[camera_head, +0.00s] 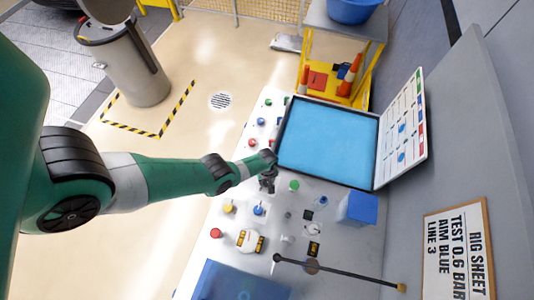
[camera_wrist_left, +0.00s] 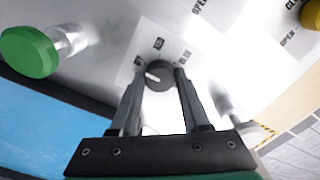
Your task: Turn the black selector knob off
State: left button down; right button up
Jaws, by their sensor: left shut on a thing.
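The black selector knob (camera_wrist_left: 159,74) sits on a pale plate with small printed labels in the left wrist view. A white pointer mark shows on its face, towards the left of the picture. My left gripper (camera_wrist_left: 157,82) has one finger on each side of the knob and is shut on it. In the head view my left gripper (camera_head: 268,184) is down at the bench panel, beside the blue screen's lower left corner, and it hides the knob there. My right gripper is in neither view.
A green knob (camera_wrist_left: 28,52) stands close by in the left wrist view. In the head view the blue screen (camera_head: 328,140), a blue box (camera_head: 357,209), a red button (camera_head: 216,233) and a long black lever (camera_head: 335,273) surround the work area.

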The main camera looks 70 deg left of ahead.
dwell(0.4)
pick_arm(q)
jog(key=shift+c, duration=1.9)
grip_release()
